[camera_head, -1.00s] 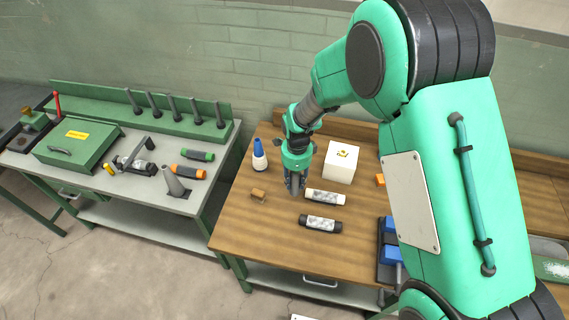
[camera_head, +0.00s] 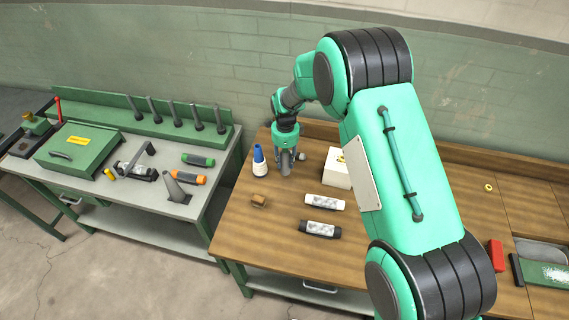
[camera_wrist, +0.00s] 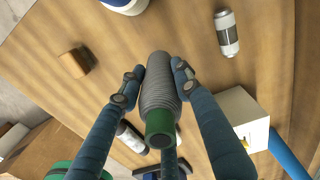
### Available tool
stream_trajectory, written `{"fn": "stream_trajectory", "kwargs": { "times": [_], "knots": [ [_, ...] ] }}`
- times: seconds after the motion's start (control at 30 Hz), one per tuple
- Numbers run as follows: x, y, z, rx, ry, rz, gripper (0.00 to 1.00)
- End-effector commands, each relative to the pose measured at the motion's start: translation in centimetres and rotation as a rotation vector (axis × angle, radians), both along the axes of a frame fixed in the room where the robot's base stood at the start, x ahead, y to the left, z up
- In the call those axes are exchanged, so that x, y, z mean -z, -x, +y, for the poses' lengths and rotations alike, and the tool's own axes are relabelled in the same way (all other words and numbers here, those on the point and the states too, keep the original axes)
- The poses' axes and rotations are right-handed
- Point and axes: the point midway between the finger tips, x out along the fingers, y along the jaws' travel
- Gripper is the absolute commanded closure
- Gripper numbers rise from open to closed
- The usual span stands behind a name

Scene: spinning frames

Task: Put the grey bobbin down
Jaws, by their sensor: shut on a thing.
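The grey bobbin (camera_wrist: 160,95) is in my gripper in the wrist view, a ribbed grey cylinder with a green end towards the camera. My gripper (camera_wrist: 154,85) is shut on it, with fingers at its sides. In the head view my gripper (camera_head: 286,168) points down over the left back part of the wooden table (camera_head: 260,225), between the blue-and-white bottle (camera_head: 260,162) and the white box (camera_head: 336,172). The bobbin is largely hidden there by the fingers. I cannot tell whether its lower end touches the table.
A white-ended spool (camera_head: 325,202) and a black-ended spool (camera_head: 320,229) lie to the front right of my gripper. A small wooden block (camera_head: 259,200) lies at the front left. A grey bench (camera_head: 150,195) with a green case (camera_head: 78,148) stands left. Bare tabletop lies at the front.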

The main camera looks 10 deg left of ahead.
Motion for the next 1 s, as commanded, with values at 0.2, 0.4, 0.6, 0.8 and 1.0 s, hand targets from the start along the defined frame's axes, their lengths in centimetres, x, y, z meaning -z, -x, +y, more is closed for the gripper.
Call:
{"fn": "stream_trajectory", "kwargs": {
  "times": [0.2,0.4,0.6,0.8,1.0],
  "knots": [
    [0.1,-1.0,0.6,0.000,0.000,-0.001,0.95],
    [0.1,-1.1,0.6,0.000,0.000,-0.001,0.95],
    [0.4,-1.0,0.6,0.000,0.000,0.000,0.95],
    [2.5,-1.0,0.5,0.000,0.000,0.001,0.95],
    [3.6,-1.0,0.6,0.000,0.000,-0.001,0.95]
  ]
}}
